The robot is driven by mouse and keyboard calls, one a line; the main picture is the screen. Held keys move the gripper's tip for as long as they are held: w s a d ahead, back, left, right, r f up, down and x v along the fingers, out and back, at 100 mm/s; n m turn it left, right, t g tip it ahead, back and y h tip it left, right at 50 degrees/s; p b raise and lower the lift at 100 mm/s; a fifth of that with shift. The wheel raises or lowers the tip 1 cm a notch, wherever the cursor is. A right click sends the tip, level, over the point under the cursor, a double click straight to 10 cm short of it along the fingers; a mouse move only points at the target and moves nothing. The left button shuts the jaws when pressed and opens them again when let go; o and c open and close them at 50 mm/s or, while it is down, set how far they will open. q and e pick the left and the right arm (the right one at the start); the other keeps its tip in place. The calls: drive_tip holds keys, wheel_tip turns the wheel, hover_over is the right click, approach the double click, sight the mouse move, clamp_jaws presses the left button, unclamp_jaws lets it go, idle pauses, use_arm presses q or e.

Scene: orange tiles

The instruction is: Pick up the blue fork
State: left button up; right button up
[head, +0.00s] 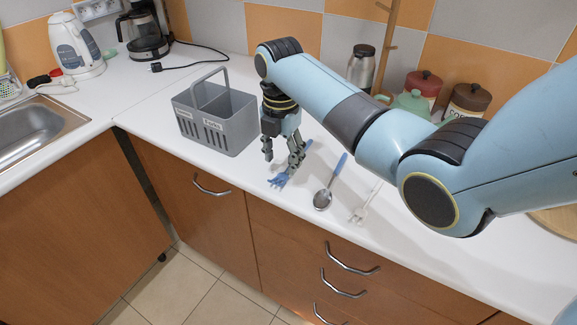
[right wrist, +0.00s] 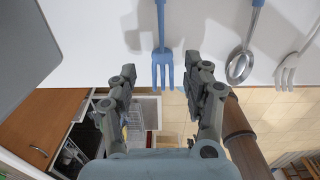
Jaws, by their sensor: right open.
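The blue fork (head: 278,181) lies on the white counter near its front edge, with its tines toward the edge. My right gripper (head: 281,160) is open and empty, pointing down over the fork and hiding part of its handle in the head view. In the right wrist view, the blue fork (right wrist: 162,66) shows between the two spread fingers of the right gripper (right wrist: 161,74), apart from both. Whether the fingertips are level with the fork I cannot tell. My left gripper is not in view.
A spoon with a blue handle (head: 323,199) and a white fork (head: 359,214) lie right of the blue fork. A grey caddy (head: 232,128) with a handle stands to its left. Jars (head: 423,85) and a grinder (head: 361,64) stand at the back. The counter's front edge is close.

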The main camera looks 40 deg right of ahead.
sight(283, 175)
wheel_tip(283, 175, down, 4)
drive_tip(key=shift+s+r, duration=0.1)
drive_tip(key=shift+s, duration=0.05)
drive_tip(key=c, duration=0.4)
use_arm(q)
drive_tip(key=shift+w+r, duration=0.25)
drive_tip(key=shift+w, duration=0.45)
use_arm(e)
clamp_jaws()
